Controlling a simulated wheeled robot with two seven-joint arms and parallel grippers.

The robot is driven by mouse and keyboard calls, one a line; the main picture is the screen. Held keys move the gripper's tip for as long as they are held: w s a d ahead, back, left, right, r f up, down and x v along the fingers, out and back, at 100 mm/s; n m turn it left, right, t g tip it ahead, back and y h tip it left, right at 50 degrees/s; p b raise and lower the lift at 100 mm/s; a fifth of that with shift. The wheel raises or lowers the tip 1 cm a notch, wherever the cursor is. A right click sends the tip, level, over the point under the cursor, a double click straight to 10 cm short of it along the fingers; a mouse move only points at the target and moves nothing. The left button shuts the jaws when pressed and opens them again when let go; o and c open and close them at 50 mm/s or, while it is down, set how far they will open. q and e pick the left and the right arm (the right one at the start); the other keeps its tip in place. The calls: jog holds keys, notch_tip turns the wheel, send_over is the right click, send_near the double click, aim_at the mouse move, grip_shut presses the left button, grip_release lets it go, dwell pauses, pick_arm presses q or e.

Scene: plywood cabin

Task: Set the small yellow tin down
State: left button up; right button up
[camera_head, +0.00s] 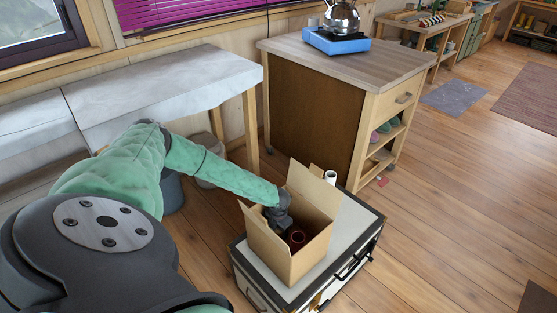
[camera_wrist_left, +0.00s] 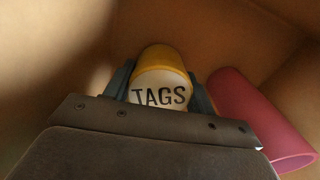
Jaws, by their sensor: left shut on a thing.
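The small yellow tin (camera_wrist_left: 163,64) shows in the left wrist view, with a white label reading "TAGS". It stands between the two fingers of my left gripper (camera_wrist_left: 160,88), which is shut on it. In the head view my left gripper (camera_head: 284,222) reaches down into an open cardboard box (camera_head: 309,240), and the tin is hidden there. Brown cardboard surrounds the tin in the wrist view. I cannot tell whether the tin touches the box floor. My right gripper is not in view.
A dark red cylinder (camera_head: 296,238) is in the box beside my gripper; it appears as a pink-red tube (camera_wrist_left: 262,115) in the wrist view. The box stands on a white-topped case (camera_head: 333,232). A wooden cabinet (camera_head: 310,105) is beyond.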

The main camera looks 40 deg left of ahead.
pick_arm(q)
jog(key=shift+f, duration=0.55)
jog(key=shift+f, duration=0.1)
jog(key=shift+f, duration=0.1)
jog(key=o, duration=1.1)
jog(key=shift+c, duration=0.2)
